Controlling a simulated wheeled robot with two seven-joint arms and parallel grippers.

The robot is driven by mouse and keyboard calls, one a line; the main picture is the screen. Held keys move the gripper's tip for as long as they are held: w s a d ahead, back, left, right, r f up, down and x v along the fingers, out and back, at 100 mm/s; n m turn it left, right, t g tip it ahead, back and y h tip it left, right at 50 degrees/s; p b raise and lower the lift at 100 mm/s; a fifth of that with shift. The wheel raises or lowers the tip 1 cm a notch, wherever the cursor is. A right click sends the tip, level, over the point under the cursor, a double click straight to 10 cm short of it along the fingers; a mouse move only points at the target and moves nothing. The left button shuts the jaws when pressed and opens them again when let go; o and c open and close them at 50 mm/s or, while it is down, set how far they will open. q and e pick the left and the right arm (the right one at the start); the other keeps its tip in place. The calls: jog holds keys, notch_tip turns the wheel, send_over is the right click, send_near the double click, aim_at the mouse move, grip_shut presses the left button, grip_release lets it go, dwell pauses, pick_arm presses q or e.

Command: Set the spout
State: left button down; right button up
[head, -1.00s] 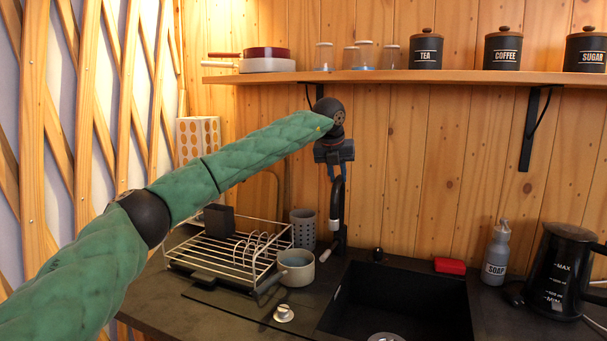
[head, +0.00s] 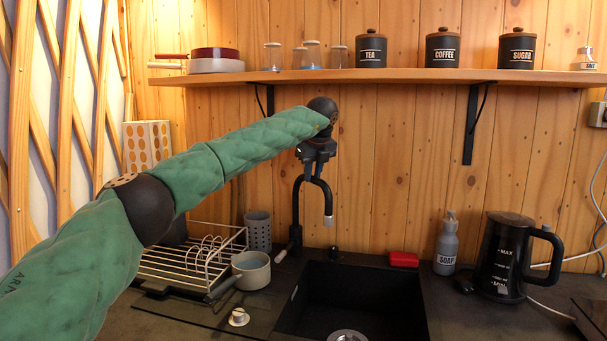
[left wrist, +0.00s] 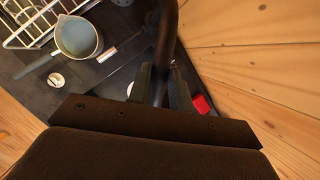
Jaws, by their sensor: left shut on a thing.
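The black tap spout (head: 296,215) rises behind the sink (head: 365,300) and arcs over to the right. Its grey tip hangs down, in the picture just above the sink's back edge. My left gripper (head: 317,178) is shut on the top of the spout's arc, with its arm coming in from the left. In the left wrist view the dark spout (left wrist: 164,45) runs between the two fingers of my left gripper (left wrist: 163,88). The exact contact is dark there. My right gripper is not in view.
A dish rack (head: 185,262) and a grey pot (head: 252,268) stand left of the sink. A red sponge (head: 403,259), soap bottle (head: 446,247) and black kettle (head: 503,257) stand to the right. A shelf (head: 380,77) with jars runs above the gripper.

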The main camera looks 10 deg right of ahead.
pick_arm(q)
jog(key=shift+w+d+n, duration=0.25)
jog(key=shift+d+n, duration=0.2)
jog(key=shift+n, duration=0.15)
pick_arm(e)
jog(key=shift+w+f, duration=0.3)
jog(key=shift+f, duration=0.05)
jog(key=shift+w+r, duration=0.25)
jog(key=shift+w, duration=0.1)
